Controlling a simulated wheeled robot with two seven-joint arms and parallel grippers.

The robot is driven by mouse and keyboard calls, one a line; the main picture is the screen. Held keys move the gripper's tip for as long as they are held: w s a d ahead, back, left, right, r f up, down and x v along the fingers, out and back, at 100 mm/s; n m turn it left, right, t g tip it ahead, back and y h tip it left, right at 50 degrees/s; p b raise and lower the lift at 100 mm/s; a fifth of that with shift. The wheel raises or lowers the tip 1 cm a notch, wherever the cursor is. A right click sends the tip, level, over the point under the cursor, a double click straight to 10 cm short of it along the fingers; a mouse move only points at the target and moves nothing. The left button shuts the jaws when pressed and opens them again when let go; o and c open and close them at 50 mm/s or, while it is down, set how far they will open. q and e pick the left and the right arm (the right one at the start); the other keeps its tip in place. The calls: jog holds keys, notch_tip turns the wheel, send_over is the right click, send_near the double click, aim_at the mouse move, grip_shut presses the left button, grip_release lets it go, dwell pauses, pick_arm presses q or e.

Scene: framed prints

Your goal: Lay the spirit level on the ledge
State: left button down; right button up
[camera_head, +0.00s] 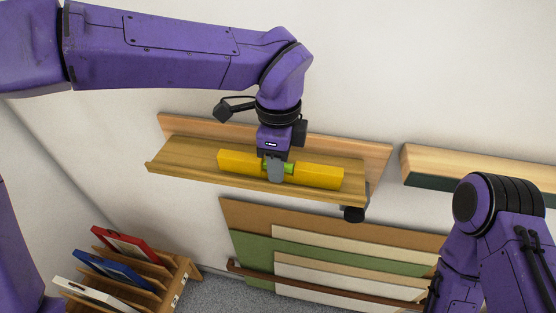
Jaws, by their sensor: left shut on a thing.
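A yellow spirit level (315,174) with a green vial at its middle lies lengthwise along the wooden ledge (190,156) on the wall. My left gripper (275,172) comes down from above and is shut on the middle of the spirit level. The level looks to be over or on the ledge's board; I cannot tell whether its underside touches the wood. My right arm shows at the lower right, but its gripper is out of view.
A wooden rack (165,275) with red, blue and white framed prints stands at the lower left. Several boards (255,247) lean on the wall below the ledge. Another wooden block or shelf (480,166) is on the wall at the right.

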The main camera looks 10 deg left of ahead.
pick_arm(q)
jog(key=shift+f, duration=0.2)
jog(key=c, duration=0.8)
grip_release()
jog(key=shift+w, duration=0.1)
jog(key=shift+c, duration=0.2)
jog(key=shift+r, duration=0.1)
notch_tip(320, 180, up, 13)
jog(key=shift+f, duration=0.2)
